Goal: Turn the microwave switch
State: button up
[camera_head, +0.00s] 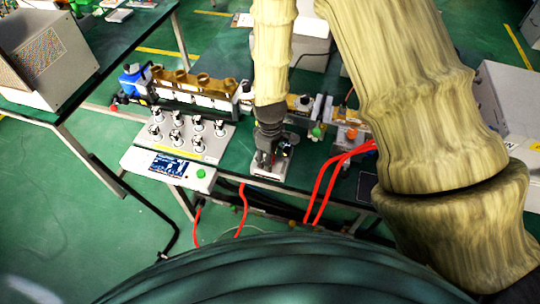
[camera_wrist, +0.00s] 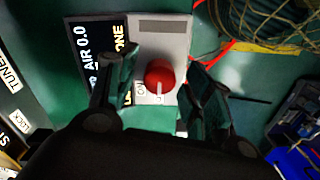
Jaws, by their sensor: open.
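A red round knob (camera_wrist: 159,76) with a pale pointer mark sits on a light grey box (camera_wrist: 165,28) in the wrist view. The box has a black strip (camera_wrist: 97,60) with white lettering that includes "AIR 0.0". My gripper (camera_wrist: 160,84) is open, with one finger to the left of the knob and one to the right, and gaps show on both sides. In the head view my gripper (camera_head: 270,152) points down at the small pale box (camera_head: 268,172) on the table; the knob is hidden there.
Left of the box is a panel with several knobs (camera_head: 190,135), a screen and a green button (camera_head: 201,173). Red cables (camera_head: 325,180) run to the right. Behind stand white containers with brown tops (camera_head: 190,88). A large grey machine (camera_head: 45,60) stands on the left table.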

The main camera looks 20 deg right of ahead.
jog(key=c, duration=1)
jog(key=shift+m, duration=0.3)
jog(key=m, duration=0.5)
jog(key=shift+w+m, duration=0.1)
jog(key=shift+m, duration=0.2)
jog(key=m, duration=0.5)
jog(key=shift+m, duration=0.3)
jog(key=o, duration=1)
